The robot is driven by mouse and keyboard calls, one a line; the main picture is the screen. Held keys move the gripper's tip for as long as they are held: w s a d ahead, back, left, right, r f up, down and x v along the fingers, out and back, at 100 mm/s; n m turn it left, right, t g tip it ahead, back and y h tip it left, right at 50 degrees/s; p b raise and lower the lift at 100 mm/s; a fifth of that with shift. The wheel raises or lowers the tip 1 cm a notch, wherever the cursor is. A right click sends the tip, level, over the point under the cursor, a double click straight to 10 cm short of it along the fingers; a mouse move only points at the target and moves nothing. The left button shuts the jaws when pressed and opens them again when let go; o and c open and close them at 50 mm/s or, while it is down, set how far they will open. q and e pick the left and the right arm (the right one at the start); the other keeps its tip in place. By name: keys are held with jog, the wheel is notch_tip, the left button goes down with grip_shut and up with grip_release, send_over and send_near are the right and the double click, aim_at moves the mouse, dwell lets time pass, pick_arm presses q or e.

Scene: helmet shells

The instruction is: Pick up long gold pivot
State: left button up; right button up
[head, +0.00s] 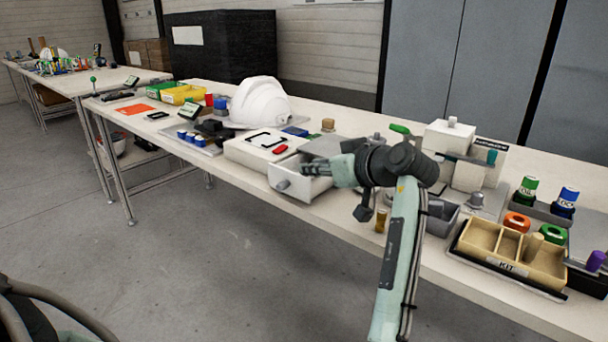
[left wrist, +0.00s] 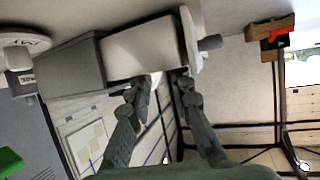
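A short gold cylinder (head: 380,220) stands upright near the table's front edge, below my left wrist in the head view. I cannot tell whether it is the long gold pivot. My left gripper (head: 308,170) points left, with its fingertips at the pulled-out white drawer (head: 292,186). In the left wrist view its two fingers (left wrist: 160,82) are apart, with nothing seen held between them. The drawer (left wrist: 145,48) and its grey knob (left wrist: 209,43) show just beyond the fingertips. The drawer's inside is mostly hidden. My right gripper is not in view.
The white drawer unit (head: 250,150) stands on the long table beside a white helmet shell (head: 260,102). A sectioned KIT tray (head: 500,264) with a tan peg (head: 533,246) is at the right. Grey bins (head: 441,220) and white blocks (head: 449,138) crowd the arm's right.

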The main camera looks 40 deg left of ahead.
pick_arm(q)
jog(key=x, duration=0.4)
jog(key=shift+a+f, duration=0.15)
jog(key=shift+a, duration=0.1)
jog(key=shift+c, duration=0.4)
grip_shut()
